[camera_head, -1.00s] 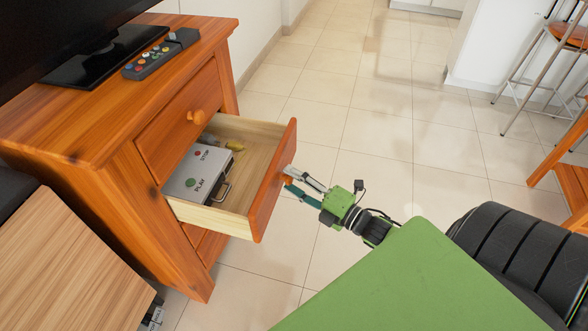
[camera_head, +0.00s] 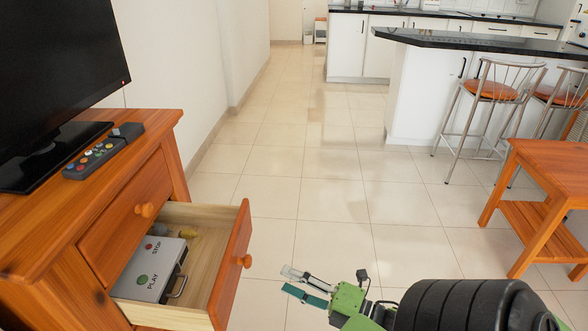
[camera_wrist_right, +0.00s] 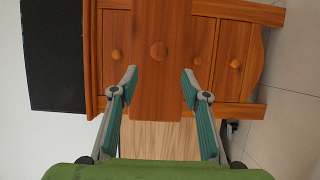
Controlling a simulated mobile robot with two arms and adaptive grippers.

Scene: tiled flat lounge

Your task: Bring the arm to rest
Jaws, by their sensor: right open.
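My right gripper (camera_head: 306,285) is open and empty in the head view, to the right of the pulled-out drawer (camera_head: 230,270) and clear of its knob (camera_head: 247,261). My left gripper is not in view.
The open drawer of the wooden cabinet (camera_head: 100,220) holds a grey box with PLAY and STOP buttons (camera_head: 150,268) and a small yellow item. A wooden table (camera_head: 550,160) and bar stools are at right; tiled floor between is free.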

